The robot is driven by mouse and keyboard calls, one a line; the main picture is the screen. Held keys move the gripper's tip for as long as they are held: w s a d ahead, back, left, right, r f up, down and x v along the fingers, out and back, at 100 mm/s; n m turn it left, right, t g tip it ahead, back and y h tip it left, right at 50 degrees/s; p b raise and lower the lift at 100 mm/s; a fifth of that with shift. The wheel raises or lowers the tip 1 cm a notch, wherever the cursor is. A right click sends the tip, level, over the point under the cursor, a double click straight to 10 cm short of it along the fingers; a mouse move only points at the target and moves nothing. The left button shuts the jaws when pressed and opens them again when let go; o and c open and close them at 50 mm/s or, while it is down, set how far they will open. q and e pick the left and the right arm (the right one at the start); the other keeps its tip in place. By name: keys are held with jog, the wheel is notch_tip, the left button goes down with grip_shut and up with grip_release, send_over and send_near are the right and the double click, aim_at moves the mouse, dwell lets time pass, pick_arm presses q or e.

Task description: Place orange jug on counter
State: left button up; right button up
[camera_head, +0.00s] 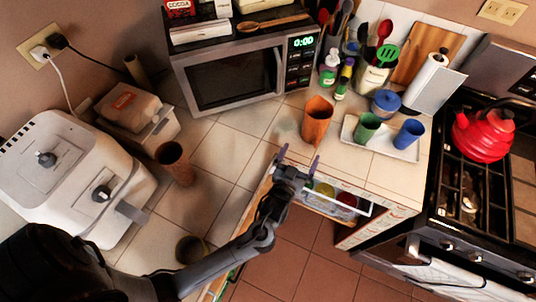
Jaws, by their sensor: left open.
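The orange jug (317,122) stands upright on the tiled counter (236,150), in front of the microwave's right end and left of the white tray. My left gripper (298,157) is open and empty. It is just in front of the jug in the picture, near the counter's front edge, with its two fingers apart. The fingers do not appear to touch the jug. My right gripper is not in view.
An open drawer (372,209) with colored items is below the gripper. A white tray (352,139) holds a green cup and a blue cup. A brown cup (174,163), an air fryer (70,172) and a microwave (235,78) stand left. Tiles between are clear.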

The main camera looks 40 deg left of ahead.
pick_arm(q)
jog(key=s+m+g+h, duration=0.1)
jog(key=s+g, duration=0.3)
jog(key=s, duration=0.5)
jog(key=s+a+f+m+g+h, duration=0.1)
jog(key=s+m+g+h, duration=0.1)
jog(key=s+g, duration=0.3)
jog(key=s+a+f+m+g+h, duration=0.1)
jog(key=s+g, duration=0.3)
jog(key=s, duration=0.9)
jog(key=shift+a+f+m+g+h, duration=0.2)
jog(key=shift+m+g+h, duration=0.1)
jog(key=shift+m+g, duration=0.1)
